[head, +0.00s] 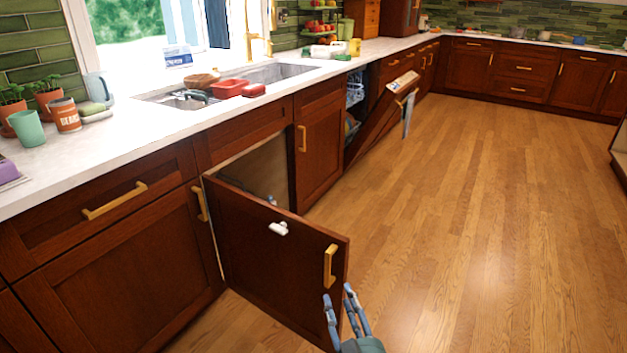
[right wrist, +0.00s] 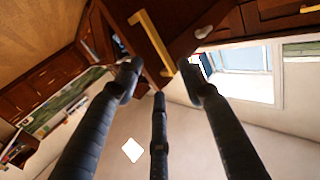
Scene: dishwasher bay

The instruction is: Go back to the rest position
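My right gripper (head: 338,294) shows at the bottom of the head view, in front of the free edge of an open cabinet door (head: 270,255). Its fingers are spread, with nothing between them. The door's gold handle (head: 330,266) is just above the fingertips in the head view. In the right wrist view, the spread fingers of the right gripper (right wrist: 160,72) appear with the gold handle (right wrist: 152,42) beyond them. The fingers look apart from the handle. My left gripper is in neither view.
The open cabinet door juts out from the counter (head: 130,130) below the sink (head: 275,73). Further along, the dishwasher door (head: 378,128) is tilted partly open. The wooden floor (head: 490,200) to the right is clear.

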